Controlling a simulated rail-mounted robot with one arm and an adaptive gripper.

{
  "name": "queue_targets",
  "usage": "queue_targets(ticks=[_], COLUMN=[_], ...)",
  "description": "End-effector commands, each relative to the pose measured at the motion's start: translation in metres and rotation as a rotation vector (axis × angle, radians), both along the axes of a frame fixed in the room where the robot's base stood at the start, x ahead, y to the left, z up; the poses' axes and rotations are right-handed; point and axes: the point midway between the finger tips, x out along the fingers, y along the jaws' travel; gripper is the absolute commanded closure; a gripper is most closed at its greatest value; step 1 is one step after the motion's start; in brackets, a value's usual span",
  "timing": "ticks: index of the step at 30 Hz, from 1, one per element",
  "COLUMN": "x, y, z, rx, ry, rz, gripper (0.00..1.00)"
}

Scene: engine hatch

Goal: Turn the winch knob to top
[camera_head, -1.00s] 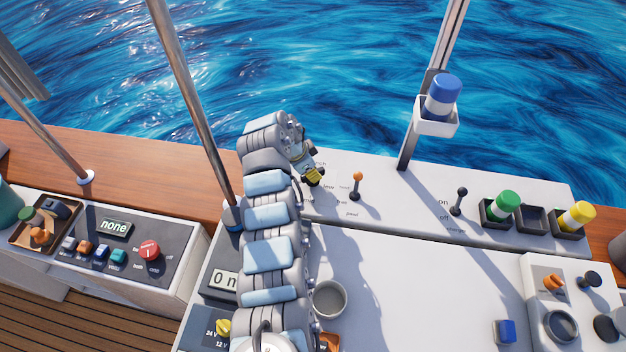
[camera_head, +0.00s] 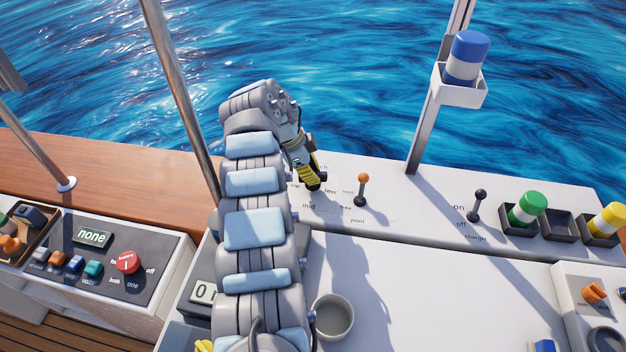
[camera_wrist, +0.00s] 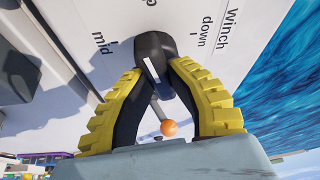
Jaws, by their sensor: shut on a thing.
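The winch knob (camera_wrist: 155,50) is black with a white stripe and stands on the white panel. My gripper (camera_wrist: 165,70) has its yellow-ribbed fingers shut on the knob, one on each side. The labels "Winch", "down" and "mid" show on the panel around the knob in the wrist view. In the head view my gripper (camera_head: 312,184) reaches down to the panel's left end, and its fingers largely hide the knob. Which label the stripe points to is not clear.
An orange-tipped lever (camera_head: 362,190) stands close to the right of my gripper. Farther right are a black lever (camera_head: 477,205) and green (camera_head: 528,208) and yellow (camera_head: 608,219) capped cylinders in trays. A metal pole (camera_head: 180,90) rises left of my arm. A grey cup (camera_head: 333,316) is below.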

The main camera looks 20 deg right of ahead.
Motion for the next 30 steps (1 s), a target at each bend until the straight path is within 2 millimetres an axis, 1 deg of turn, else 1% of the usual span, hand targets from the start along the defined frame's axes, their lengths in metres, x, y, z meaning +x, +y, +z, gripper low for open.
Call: queue_targets(ticks=[1, 9, 26, 27, 30], x=[-0.0001, -0.0001, -0.0003, -0.0003, -0.0003], y=[0.0003, 0.0002, 0.0011, 0.001, 0.001], z=[-0.0055, -0.0031, -0.0023, -0.0022, -0.002], rx=[0.003, 0.002, 0.002, 0.002, 0.002], ry=[0.001, 0.0, 0.002, 0.002, 0.002], rz=[-0.008, -0.049, -0.059, -0.059, -0.059], gripper=[1.0, 1.0, 1.0, 0.78, 0.52])
